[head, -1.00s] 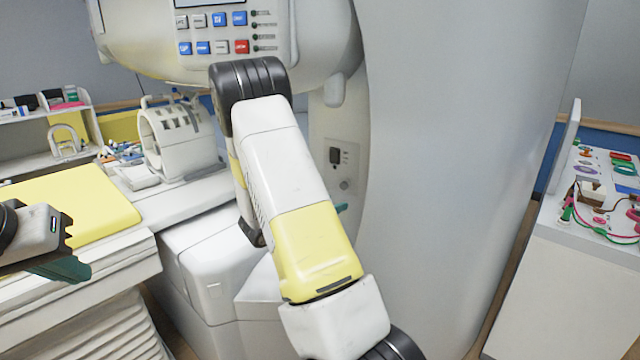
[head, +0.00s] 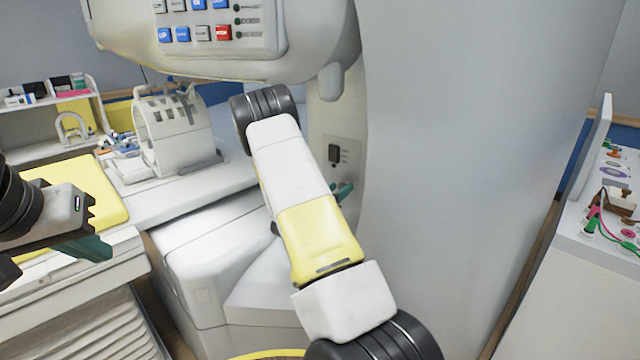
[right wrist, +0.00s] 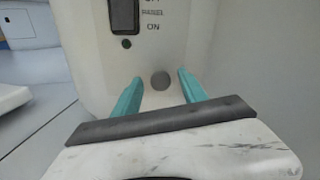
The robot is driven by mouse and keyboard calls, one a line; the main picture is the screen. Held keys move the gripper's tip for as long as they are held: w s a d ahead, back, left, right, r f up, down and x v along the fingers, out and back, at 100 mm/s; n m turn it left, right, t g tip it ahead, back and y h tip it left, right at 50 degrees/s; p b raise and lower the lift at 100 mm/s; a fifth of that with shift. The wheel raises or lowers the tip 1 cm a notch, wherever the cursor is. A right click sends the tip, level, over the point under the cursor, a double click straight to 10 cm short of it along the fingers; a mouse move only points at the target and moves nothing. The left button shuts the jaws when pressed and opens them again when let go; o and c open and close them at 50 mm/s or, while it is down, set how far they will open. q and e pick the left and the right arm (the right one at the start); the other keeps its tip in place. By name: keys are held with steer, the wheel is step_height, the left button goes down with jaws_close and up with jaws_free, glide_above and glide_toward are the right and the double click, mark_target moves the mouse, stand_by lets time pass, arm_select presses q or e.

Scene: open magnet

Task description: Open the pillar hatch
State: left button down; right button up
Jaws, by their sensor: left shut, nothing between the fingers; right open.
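The pillar hatch looks like a pale panel (head: 352,152) on the white pillar, with a black switch (head: 334,153) on it. It appears closed and flush. In the right wrist view the switch (right wrist: 124,15) is at the top, with "ON" lettering, and a round grey knob (right wrist: 160,81) sits below. My right gripper (right wrist: 161,88) is open, its teal fingers on either side of the knob; I cannot tell whether they touch it. In the head view my right gripper (head: 343,190) is mostly behind my arm. My left gripper (head: 92,248) is shut and empty at the left.
The large scanner body (head: 450,150) fills the centre right. A control panel with buttons (head: 215,25) overhangs above my right arm. A patient table with a white coil (head: 172,125) lies left, and a cart with leads (head: 610,215) stands right.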

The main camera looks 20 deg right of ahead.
steer(key=shift+x, duration=1.2)
jaws_close()
stand_by(0.6)
